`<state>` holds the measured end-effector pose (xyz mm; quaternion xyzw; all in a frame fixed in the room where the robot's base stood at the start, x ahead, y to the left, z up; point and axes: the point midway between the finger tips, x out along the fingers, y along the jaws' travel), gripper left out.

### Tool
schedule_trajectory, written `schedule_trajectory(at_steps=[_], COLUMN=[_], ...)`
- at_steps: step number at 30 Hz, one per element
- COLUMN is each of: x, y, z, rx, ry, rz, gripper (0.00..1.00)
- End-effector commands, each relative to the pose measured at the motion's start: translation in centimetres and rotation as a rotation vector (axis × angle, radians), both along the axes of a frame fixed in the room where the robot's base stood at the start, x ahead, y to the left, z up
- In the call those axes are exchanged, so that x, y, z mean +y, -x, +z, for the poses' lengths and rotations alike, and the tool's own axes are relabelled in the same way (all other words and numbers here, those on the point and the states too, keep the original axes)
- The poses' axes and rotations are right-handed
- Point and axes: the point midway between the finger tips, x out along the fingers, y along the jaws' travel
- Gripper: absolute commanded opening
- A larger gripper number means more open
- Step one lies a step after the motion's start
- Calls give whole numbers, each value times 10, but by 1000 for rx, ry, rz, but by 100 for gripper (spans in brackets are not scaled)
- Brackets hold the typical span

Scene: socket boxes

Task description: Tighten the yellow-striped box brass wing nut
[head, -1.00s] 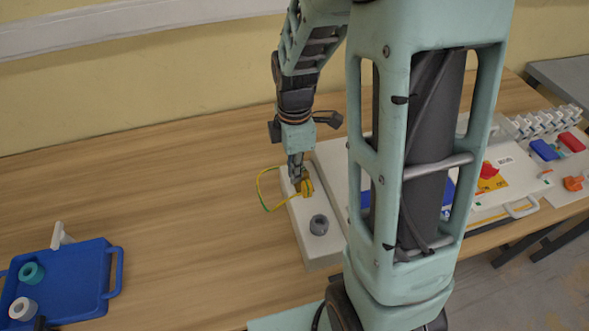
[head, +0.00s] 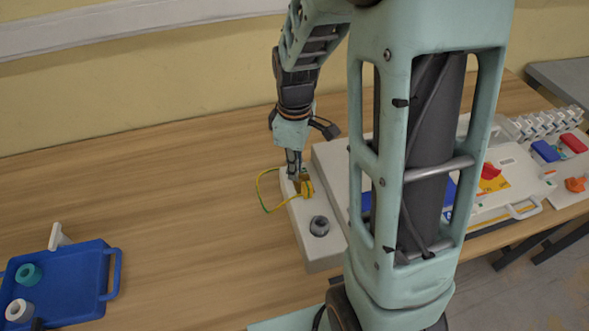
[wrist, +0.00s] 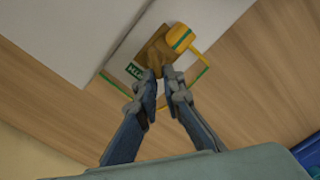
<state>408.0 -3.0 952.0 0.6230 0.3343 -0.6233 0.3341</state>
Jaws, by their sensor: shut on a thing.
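A long white box (head: 322,255) lies on the table near the middle of the head view. A brass piece (wrist: 153,50), seemingly the wing nut, stands on it at the far end. My gripper (wrist: 160,77) is shut on the brass wing nut, pointing down from above in the head view (head: 294,180). A yellow lug with a green stripe (wrist: 181,38) is right beside the nut, with a yellow-green wire (head: 259,190) looping out to the left. The fingers partly hide the nut. The nut's seating cannot be made out.
A grey round socket (head: 319,226) sits on the box's near end. A blue tray (head: 88,259) holding teal and white rings is at the lower left. A larger white panel (head: 510,180) with a red switch is at the right. The table's left middle is clear.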

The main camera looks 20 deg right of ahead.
Motion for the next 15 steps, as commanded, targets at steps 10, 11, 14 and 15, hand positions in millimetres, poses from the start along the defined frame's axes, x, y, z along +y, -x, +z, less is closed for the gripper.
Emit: schedule_trajectory(at_steps=[10, 11, 14, 15], x=[-5, -5, -7, -7], y=[-5, -5, -6, -7], z=[0, 0, 0, 1], rx=[-1, -1, -1, -2], ry=[1, 1, 1, 1], rz=[-330, -359, -455, -492], gripper=[0, 0, 0, 0])
